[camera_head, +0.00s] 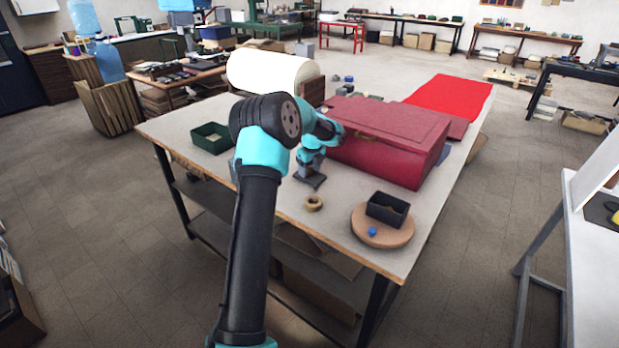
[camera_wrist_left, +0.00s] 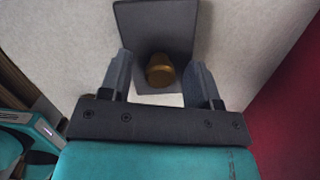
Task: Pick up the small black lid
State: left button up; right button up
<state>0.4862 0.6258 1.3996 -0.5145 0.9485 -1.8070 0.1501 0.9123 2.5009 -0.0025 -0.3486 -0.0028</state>
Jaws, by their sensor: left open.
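The small black lid (camera_wrist_left: 178,22) is a flat dark plate with a brass knob (camera_wrist_left: 160,72) in the left wrist view. It lies on the pale tabletop, and in the head view it shows as a dark patch (camera_head: 313,181) just under my left gripper (camera_head: 308,173). In the left wrist view my left gripper (camera_wrist_left: 160,66) is open, with one finger on each side of the knob. The fingers appear apart from the knob; whether they touch the plate I cannot tell. Part of the lid is hidden behind the gripper body. My right gripper is not in view.
A large dark red box (camera_head: 385,150) stands close to the right of the gripper. A tape ring (camera_head: 314,203) lies in front. A round wooden board (camera_head: 398,236) holds an open black box (camera_head: 387,209) and a blue ball (camera_head: 372,231). A green tray (camera_head: 211,138) is left.

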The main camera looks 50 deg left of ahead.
pick_arm(q)
jog(key=shift+f, duration=0.2)
dwell(0.3)
jog(key=c, duration=1)
